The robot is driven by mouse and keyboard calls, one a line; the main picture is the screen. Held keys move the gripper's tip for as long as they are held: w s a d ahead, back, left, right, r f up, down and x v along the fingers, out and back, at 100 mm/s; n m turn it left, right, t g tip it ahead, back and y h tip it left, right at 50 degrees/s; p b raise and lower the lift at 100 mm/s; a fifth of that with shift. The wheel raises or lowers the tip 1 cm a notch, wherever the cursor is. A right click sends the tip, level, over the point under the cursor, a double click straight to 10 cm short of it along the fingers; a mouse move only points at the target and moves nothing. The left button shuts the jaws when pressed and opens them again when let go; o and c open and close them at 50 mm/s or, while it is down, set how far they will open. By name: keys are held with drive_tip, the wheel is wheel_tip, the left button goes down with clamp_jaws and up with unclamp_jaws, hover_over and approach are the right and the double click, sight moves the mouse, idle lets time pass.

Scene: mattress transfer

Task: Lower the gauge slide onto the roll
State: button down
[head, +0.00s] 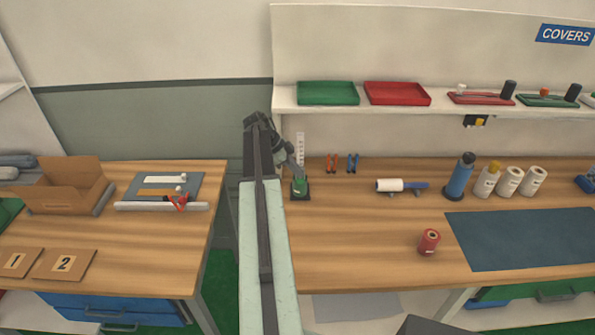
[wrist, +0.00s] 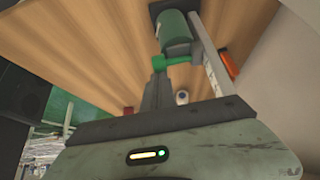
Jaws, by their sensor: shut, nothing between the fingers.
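The gauge stands at the left end of the long bench, with a white upright scale (head: 300,149) and a dark base. A green roll (head: 299,188) is on its base; it also shows in the wrist view (wrist: 175,35). In the wrist view a bright green slide (wrist: 179,60) reaches out from the scale across the end of the roll. I cannot tell whether slide and roll touch. My gripper (head: 297,171) is shut and empty over the gauge; its dark fingers (wrist: 158,72) end right beside the slide's free end. Contact there is unclear.
A shelf (head: 355,107) with trays hangs above. The bench front between gauge and spool is clear.

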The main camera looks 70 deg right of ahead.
wheel_tip(320, 180, up, 6)
drive_tip(key=p, duration=0.5)
drive_tip(key=shift+s+d+f+p, duration=0.1)
drive_tip(key=shift+s+p, duration=0.05)
drive_tip(key=shift+p, duration=0.2)
drive_tip(key=p+v, duration=0.6)
drive_tip(key=v, duration=0.2)
drive_tip(key=shift+w, duration=0.25)
drive_tip(key=shift+f, duration=0.1)
